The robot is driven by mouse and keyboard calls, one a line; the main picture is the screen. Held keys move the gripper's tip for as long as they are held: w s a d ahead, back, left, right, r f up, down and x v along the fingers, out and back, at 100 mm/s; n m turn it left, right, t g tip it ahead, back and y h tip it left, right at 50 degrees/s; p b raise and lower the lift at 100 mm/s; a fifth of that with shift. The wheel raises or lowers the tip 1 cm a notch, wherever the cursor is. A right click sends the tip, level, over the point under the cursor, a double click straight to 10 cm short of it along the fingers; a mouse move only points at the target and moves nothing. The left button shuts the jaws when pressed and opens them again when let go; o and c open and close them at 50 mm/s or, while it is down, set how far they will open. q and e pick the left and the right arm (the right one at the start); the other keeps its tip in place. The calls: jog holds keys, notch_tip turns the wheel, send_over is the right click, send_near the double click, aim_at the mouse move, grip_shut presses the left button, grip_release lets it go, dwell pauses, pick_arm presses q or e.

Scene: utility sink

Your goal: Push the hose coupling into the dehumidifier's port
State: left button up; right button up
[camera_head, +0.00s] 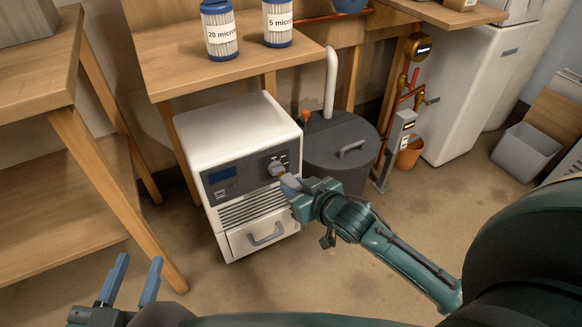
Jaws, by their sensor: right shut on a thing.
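The dehumidifier (236,128) is a white box with a dark front panel, standing on the floor below the wooden table. Its port is on the right side of that panel. My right gripper (288,181) is at the panel, shut on the hose coupling (276,168), a small grey piece. The coupling's front end is at the port; I cannot tell how deep it sits, and the fingers hide part of it. My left gripper (134,281) is at the bottom left, open and empty, its two blue fingers apart, away from the dehumidifier.
A dark round sump lid (340,150) with a white pipe (331,80) stands right of the dehumidifier. Filter cartridges (219,30) are on the table (180,72) above. A wooden bench (50,75) is at left. The floor in front is clear.

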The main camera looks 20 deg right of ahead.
pick_arm(q)
jog(key=t+h+b, duration=0.1)
jog(key=b, duration=0.1)
jog(key=d+h+b, duration=0.1)
jog(key=b, duration=0.1)
jog(key=m+t+h+b, duration=0.1)
jog(key=b, duration=0.1)
jog(key=shift+s+d+r+t, duration=0.2)
jog(key=shift+s+r+t, duration=0.05)
jog(key=shift+r+t, duration=0.1)
pick_arm(e)
jog(key=s+d+f, duration=0.1)
jog(key=d+f, duration=0.2)
jog(key=f, duration=0.4)
jog(key=s+d+f+h, duration=0.1)
jog(key=s+d+f, duration=0.1)
jog(key=f, duration=0.6)
jog(key=s+d+f+m, duration=0.1)
jog(key=d+f, duration=0.3)
jog(key=f, duration=0.3)
jog(key=shift+s+d+f+t, duration=0.15)
jog(key=shift+d+f+t, duration=0.15)
jog(key=shift+d+f, duration=0.1)
pick_arm(q)
jog(key=shift+f, duration=0.1)
pick_arm(e)
jog(key=shift+h, duration=0.3)
